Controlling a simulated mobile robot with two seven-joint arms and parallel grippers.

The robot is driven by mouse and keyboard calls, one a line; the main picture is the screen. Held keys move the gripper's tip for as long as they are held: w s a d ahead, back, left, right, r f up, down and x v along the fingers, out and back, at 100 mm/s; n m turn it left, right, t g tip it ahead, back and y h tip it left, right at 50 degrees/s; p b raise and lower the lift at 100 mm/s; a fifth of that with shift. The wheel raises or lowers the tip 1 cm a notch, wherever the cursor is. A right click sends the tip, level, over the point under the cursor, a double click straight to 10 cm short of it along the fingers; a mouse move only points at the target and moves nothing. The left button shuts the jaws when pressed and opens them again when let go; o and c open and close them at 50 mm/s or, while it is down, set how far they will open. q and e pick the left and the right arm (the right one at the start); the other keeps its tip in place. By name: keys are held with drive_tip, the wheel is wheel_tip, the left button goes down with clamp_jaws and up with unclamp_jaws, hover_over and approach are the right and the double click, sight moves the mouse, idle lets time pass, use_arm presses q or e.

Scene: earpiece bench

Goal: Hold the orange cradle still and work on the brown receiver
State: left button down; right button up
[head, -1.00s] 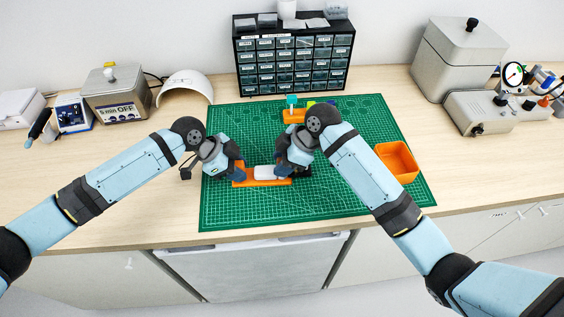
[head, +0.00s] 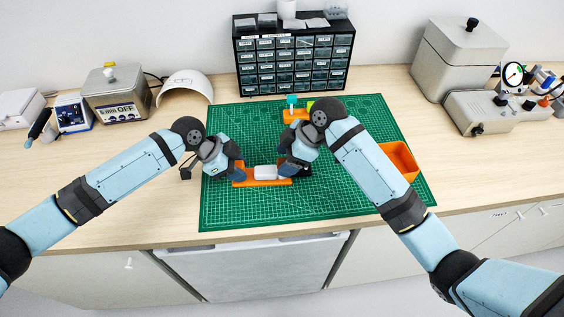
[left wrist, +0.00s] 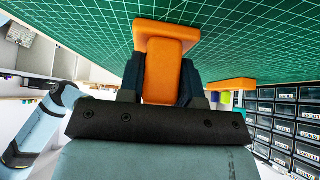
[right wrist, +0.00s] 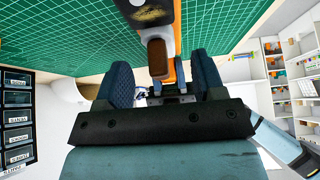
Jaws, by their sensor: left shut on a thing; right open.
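The orange cradle (head: 262,182) lies on the green mat and carries a pale block (head: 265,172). My left gripper (head: 238,174) is shut on the cradle's upright orange tab (left wrist: 163,72) at its left end. My right gripper (head: 293,172) is at the cradle's right end. In the right wrist view its two fingers (right wrist: 162,85) stand apart, with the brown receiver (right wrist: 158,60) showing between them and clear space on both sides. The receiver sits at the end of a pale grey part (right wrist: 154,32). In the head view the receiver is hidden by the right gripper.
An orange bin (head: 398,160) stands at the mat's right, partly behind my right arm. An orange stand with a teal top (head: 292,101) is at the mat's back. A drawer cabinet (head: 292,62) stands behind. The front of the green mat (head: 300,212) is clear.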

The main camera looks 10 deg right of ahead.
use_arm(q)
drive_tip(key=shift+a+f, duration=0.1)
drive_tip(key=shift+f, duration=0.05)
use_arm(e)
drive_tip(key=v, duration=0.9)
drive_tip(key=shift+r, duration=0.25)
drive_tip(key=shift+d+r, duration=0.1)
drive_tip(key=c, duration=0.3)
drive_tip(key=x, duration=0.2)
drive_tip(key=shift+a, duration=0.35)
drive_tip(key=shift+c, duration=0.8)
drive_tip(key=shift+x, duration=4.15)
drive_tip(key=shift+d, duration=0.1)
clamp_jaws()
drive_tip(key=shift+r, duration=2.5)
